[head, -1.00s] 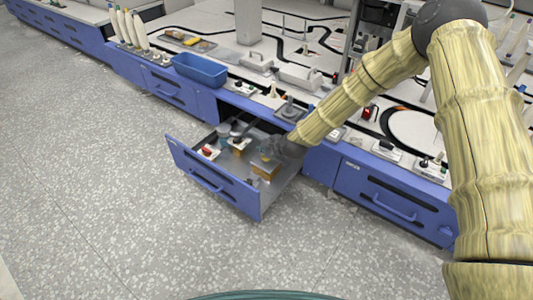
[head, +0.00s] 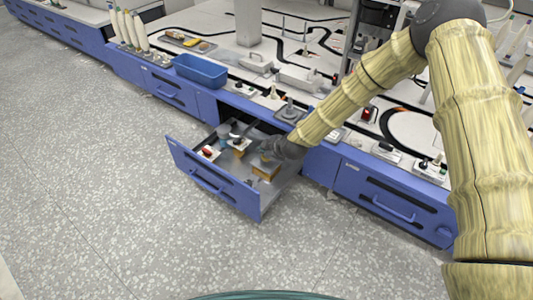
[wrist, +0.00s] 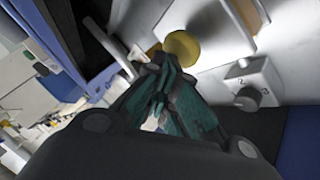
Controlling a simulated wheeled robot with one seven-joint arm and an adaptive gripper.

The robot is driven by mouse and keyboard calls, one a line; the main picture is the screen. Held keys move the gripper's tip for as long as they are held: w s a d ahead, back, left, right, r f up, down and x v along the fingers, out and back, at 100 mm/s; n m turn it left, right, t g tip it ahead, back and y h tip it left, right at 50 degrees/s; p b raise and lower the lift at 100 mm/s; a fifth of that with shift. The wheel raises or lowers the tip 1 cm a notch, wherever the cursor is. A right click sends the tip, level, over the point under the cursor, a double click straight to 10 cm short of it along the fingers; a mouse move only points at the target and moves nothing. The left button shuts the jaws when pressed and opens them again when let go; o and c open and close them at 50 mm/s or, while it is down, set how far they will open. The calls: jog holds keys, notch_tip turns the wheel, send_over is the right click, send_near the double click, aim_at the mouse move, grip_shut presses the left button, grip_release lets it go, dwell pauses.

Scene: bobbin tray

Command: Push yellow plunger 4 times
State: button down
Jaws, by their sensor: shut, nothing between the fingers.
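A yellow round disc, which looks like the plunger (wrist: 182,47), shows in the wrist view just beyond my fingertips. My gripper (wrist: 158,68) is shut with nothing in it. Its teal and dark fingers come together close to the disc; I cannot tell if they touch it. In the head view my gripper (head: 243,138) is low inside the open blue drawer (head: 216,192), reaching left over the things in it. The plunger is too small and partly covered to make out there.
In the drawer are a block with an orange side (head: 265,173) and a small red-topped piece (head: 208,151). The wrist view shows a white box with a knob (wrist: 252,84). A blue bin (head: 200,70) stands on the counter. The floor left of the drawer is clear.

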jog(key=shift+r+p, duration=0.65)
jog(key=shift+r, duration=0.35)
notch_tip(320, 180, up, 5)
jog(key=p, duration=0.4)
dwell(0.7)
